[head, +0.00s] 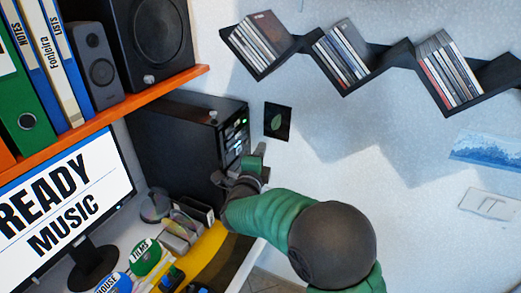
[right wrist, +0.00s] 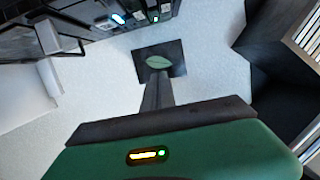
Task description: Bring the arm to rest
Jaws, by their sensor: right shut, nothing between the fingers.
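My right arm comes in from the lower right in the head view, green with a dark round joint. Its gripper (head: 254,166) is in front of the black computer tower (head: 190,145), near the tower's front face with its lit panel. In the right wrist view the gripper's fingers (right wrist: 157,92) are together with nothing between them, and they point toward a dark wall picture with a green leaf (right wrist: 159,62). My left gripper is not in view.
A zigzag black shelf (head: 390,75) on the wall holds discs in several slots. An orange shelf (head: 120,105) carries binders and speakers. A monitor (head: 62,215) stands on the desk, with small items beside it.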

